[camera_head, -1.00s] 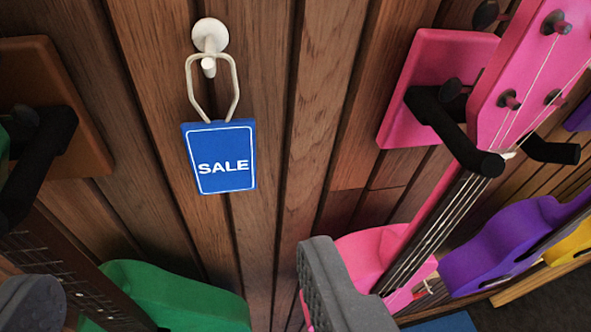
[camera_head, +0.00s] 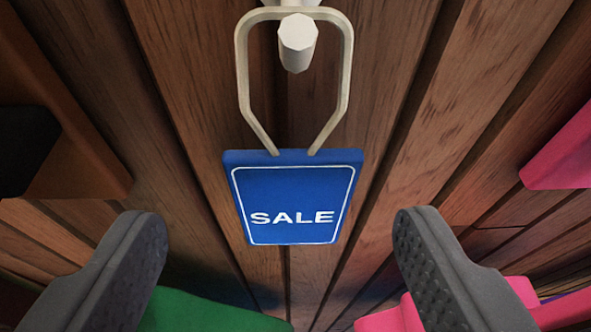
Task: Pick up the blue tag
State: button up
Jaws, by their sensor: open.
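The blue tag (camera_head: 292,188) has a white border and the word SALE. It hangs upright by a cream loop (camera_head: 345,75) from a white wall peg (camera_head: 297,42) on the wooden wall. My gripper (camera_head: 280,228) is open and empty. One dark grey finger is at the lower left and the other at the lower right, with the tag between and a little above their tips in the picture. Neither finger appears to touch the tag. The top of the peg is cut off by the picture's upper edge.
The wall is brown wooden planks (camera_head: 410,150). A brown mount (camera_head: 75,140) is at the left and a pink mount (camera_head: 565,150) at the right. A green ukulele body (camera_head: 205,313) shows at the bottom left. Pink parts (camera_head: 395,318) show at the bottom right.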

aim_at(290, 195)
jog(key=x, duration=0.2)
jog(key=p+x, duration=0.1)
jog(key=x, duration=0.2)
jog(key=shift+d+r, duration=0.1)
jog(key=shift+d, duration=0.1)
jog(key=shift+s, duration=0.1)
jog(key=c, duration=1)
